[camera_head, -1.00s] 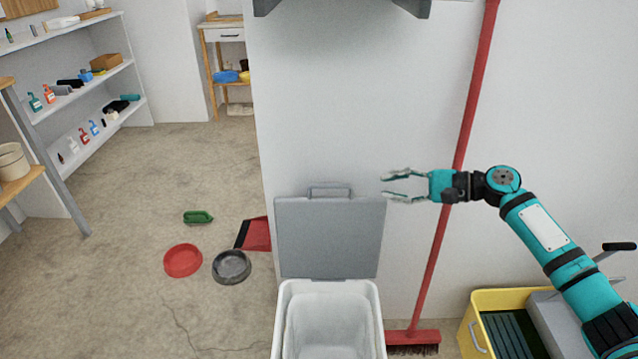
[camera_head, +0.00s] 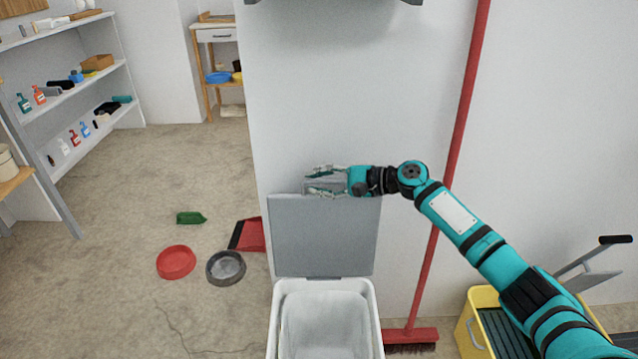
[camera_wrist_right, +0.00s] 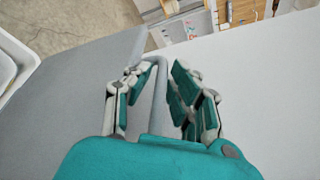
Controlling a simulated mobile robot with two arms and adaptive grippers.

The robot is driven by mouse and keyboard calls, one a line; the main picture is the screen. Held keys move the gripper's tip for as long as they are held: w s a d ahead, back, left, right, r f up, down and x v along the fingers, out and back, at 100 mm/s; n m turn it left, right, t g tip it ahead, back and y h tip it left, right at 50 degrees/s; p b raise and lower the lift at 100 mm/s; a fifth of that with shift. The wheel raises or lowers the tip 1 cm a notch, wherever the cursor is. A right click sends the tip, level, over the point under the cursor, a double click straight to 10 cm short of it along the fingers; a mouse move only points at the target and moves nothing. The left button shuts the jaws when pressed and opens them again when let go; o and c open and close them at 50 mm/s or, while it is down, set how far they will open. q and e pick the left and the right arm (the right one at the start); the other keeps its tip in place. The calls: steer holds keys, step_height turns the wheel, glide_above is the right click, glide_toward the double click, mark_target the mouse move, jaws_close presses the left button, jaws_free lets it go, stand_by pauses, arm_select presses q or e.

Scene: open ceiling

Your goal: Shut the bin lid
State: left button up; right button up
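The white bin (camera_head: 374,318) stands against the wall at the bottom middle of the head view, open at the top. Its grey lid (camera_head: 322,238) is raised upright behind the opening. My right gripper (camera_head: 308,181) is at the lid's top edge, reaching in from the right. Its fingers are open around the lid's handle, which shows between them in the right wrist view (camera_wrist_right: 159,92). A gap shows between the handle and the right-hand finger there. The bin's rim (camera_wrist_right: 22,48) shows at that view's left edge. My left gripper is not in view.
A red broom (camera_head: 448,190) leans on the wall right of the bin, behind my right arm. A yellow mop bucket (camera_head: 470,330) stands at lower right. A red dustpan (camera_head: 250,235), a red bowl (camera_head: 176,262) and a grey bowl (camera_head: 226,268) lie on the floor at left.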

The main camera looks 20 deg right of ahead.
jaws_close()
stand_by(0.4)
